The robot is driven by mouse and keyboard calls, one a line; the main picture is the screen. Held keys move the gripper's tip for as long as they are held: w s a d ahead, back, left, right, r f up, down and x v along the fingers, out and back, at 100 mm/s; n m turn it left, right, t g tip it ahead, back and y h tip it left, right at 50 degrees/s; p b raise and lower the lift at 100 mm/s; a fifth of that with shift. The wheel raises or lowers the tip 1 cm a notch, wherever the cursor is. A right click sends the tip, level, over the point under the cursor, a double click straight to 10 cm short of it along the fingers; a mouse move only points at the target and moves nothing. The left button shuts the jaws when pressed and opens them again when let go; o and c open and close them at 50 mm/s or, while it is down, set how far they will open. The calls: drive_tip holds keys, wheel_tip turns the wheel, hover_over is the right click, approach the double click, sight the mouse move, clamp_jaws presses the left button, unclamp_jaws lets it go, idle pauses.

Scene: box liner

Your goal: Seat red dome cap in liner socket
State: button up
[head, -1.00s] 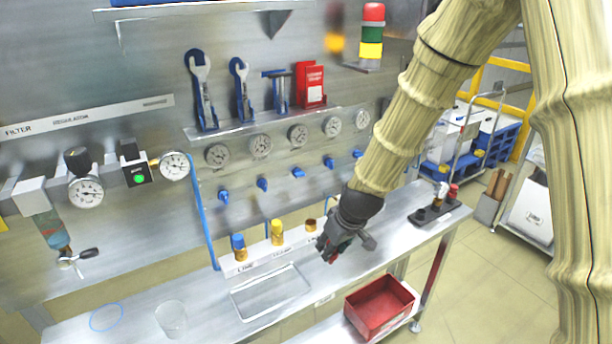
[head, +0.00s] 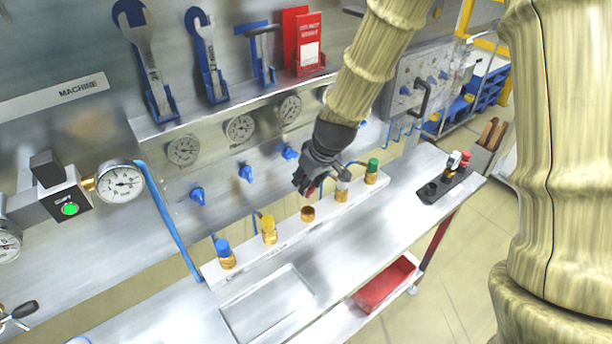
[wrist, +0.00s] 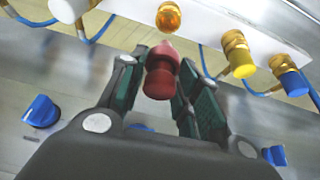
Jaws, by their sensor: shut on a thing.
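My gripper (head: 307,188) is shut on the red dome cap (wrist: 160,75), which sits between its two fingers in the wrist view. The empty brass socket (head: 307,214) is in the white rail (head: 285,240), between the yellow-capped and white-capped fittings. In the head view, my gripper hangs just above this socket. In the wrist view, the socket (wrist: 169,17) lies just beyond the cap's pointed end, with the cap apart from it. In the head view, the cap is mostly hidden by the fingers.
Blue (head: 223,248), yellow (head: 268,224), white (head: 342,185) and green (head: 373,166) caps stand along the rail. A clear tray (head: 268,305) lies in front. A red bin (head: 386,284) sits below the bench. A black holder (head: 445,188) stands at the right end. Blue valves line the wall behind.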

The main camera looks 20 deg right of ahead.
sight(308, 197)
drive_tip(key=b+x, duration=0.1)
drive_tip(key=x, duration=0.1)
drive_tip(key=shift+d+f, duration=0.2)
drive_tip(key=shift+f, duration=0.15)
drive_tip(key=shift+s+f+b, duration=0.3)
drive_tip(key=shift+f+b, duration=0.45)
drive_tip(key=shift+b, duration=0.25)
drive_tip(key=shift+f+b, duration=0.7)
drive_tip(key=shift+f, duration=0.65)
drive_tip(key=shift+f+b, duration=0.5)
drive_tip(key=shift+f, duration=0.4)
drive_tip(key=o, duration=0.9)
drive_tip(key=shift+v, duration=6)
drive_tip(key=shift+w, duration=0.1)
